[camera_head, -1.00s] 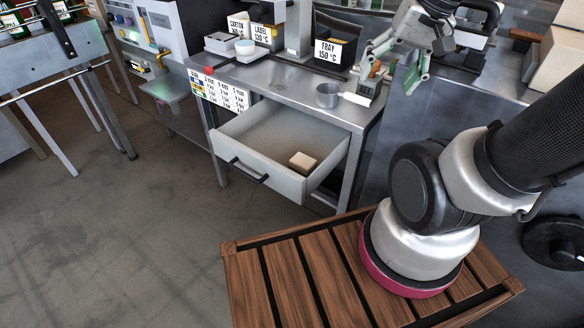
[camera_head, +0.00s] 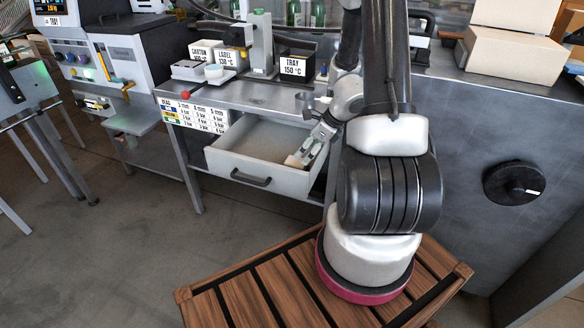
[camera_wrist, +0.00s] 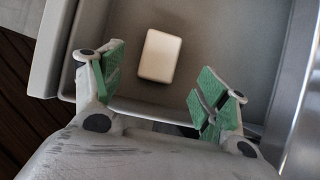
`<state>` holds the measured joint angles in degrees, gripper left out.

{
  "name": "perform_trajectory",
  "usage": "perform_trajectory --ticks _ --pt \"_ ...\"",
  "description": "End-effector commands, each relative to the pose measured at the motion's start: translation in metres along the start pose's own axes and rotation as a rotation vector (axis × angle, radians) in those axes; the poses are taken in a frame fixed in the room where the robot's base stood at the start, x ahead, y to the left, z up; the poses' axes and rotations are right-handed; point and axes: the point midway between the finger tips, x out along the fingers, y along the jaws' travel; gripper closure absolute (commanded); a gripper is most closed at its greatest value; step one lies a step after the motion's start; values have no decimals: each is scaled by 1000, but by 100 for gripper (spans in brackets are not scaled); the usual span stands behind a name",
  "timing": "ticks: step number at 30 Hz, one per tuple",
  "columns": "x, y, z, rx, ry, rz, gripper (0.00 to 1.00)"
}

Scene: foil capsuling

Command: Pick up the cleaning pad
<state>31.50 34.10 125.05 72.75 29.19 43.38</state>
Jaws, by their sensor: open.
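The cleaning pad, a small cream block (camera_wrist: 160,56), lies on the floor of the open drawer (camera_head: 262,176). In the head view the pad (camera_head: 293,161) shows just left of my gripper's fingers and is partly covered. My gripper (camera_wrist: 155,88) is open and empty, with green finger pads. It hangs over the right part of the drawer. In the wrist view the pad lies beyond the fingertips, between the lines of the two fingers, and apart from them. I cannot tell the exact height of the fingers above it.
The drawer walls (camera_wrist: 54,45) stand close around my gripper. The metal worktop (camera_head: 245,97) lies above the drawer, with a tray box (camera_head: 292,68) and labelled cartons (camera_head: 202,50) on it. The drawer's left part is clear. A slatted wooden platform (camera_head: 250,297) is in front.

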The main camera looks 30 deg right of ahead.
Motion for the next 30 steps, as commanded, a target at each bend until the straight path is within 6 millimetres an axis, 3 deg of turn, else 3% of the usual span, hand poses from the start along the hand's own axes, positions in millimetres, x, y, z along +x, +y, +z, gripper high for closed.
perform_trajectory --ticks 12,20,28,30 --pt "58 1 2 -5 1 3 26" --pt "62 0 2 -7 0 1 26" --pt "62 0 2 -7 0 1 71" --pt "62 0 2 -7 0 1 75"
